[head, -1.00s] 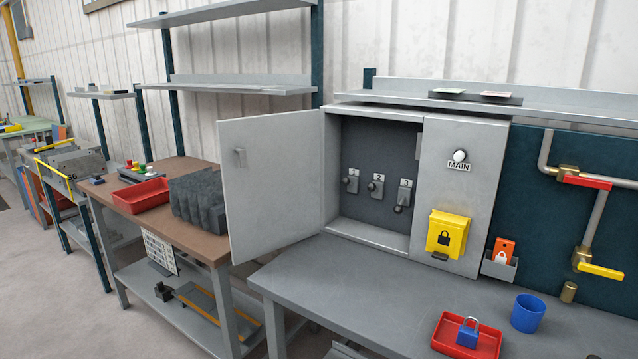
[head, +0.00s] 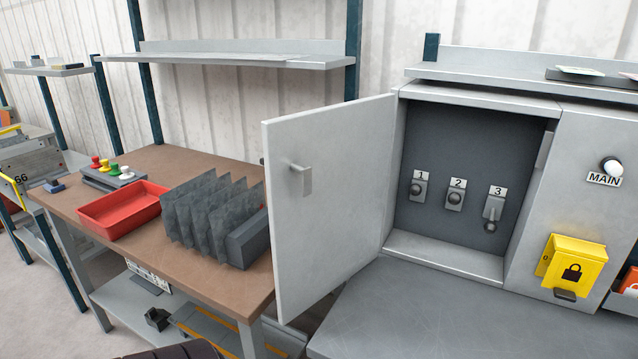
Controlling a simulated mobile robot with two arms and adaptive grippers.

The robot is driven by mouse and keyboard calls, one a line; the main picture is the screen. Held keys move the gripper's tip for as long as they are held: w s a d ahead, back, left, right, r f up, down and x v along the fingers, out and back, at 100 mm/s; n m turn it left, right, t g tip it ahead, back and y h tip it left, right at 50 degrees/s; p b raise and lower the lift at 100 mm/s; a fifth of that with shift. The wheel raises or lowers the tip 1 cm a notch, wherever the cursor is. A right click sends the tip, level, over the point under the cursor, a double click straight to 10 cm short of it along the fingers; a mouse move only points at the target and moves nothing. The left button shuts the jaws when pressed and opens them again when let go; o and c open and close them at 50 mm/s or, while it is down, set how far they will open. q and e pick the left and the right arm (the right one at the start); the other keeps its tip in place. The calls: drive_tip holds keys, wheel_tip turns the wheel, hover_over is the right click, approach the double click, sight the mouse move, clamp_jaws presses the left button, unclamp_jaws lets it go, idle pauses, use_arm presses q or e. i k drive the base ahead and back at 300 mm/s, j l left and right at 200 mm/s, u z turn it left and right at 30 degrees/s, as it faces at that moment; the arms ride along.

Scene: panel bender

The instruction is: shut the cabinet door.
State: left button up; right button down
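The grey cabinet door (head: 335,210) stands wide open, swung out to the left of the cabinet. Its small grey handle (head: 302,180) is near the door's free left edge. The open cabinet (head: 470,262) shows a dark interior with three switches numbered 1 (head: 419,190), 2 (head: 455,200) and 3 (head: 492,208). The lever of switch 3 hangs downward, unlike the other two. Neither of my grippers shows in the head view.
The grey bench (head: 400,320) below the cabinet is bare where it shows. A yellow lock box (head: 571,263) is on the panel at right. At left, a brown table (head: 165,240) holds a red tray (head: 95,215) and a dark folder rack (head: 250,240).

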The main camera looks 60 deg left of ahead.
sight(319, 241)
drive_tip(key=j, duration=0.65)
drive_tip(key=k+j, duration=0.1)
drive_tip(key=j, duration=0.6)
drive_tip(key=j+z, duration=0.1)
drive_tip(key=j, duration=0.55)
drive_tip(key=k+j, duration=0.15)
drive_tip(key=j, duration=0.55)
drive_tip(key=k, duration=0.2)
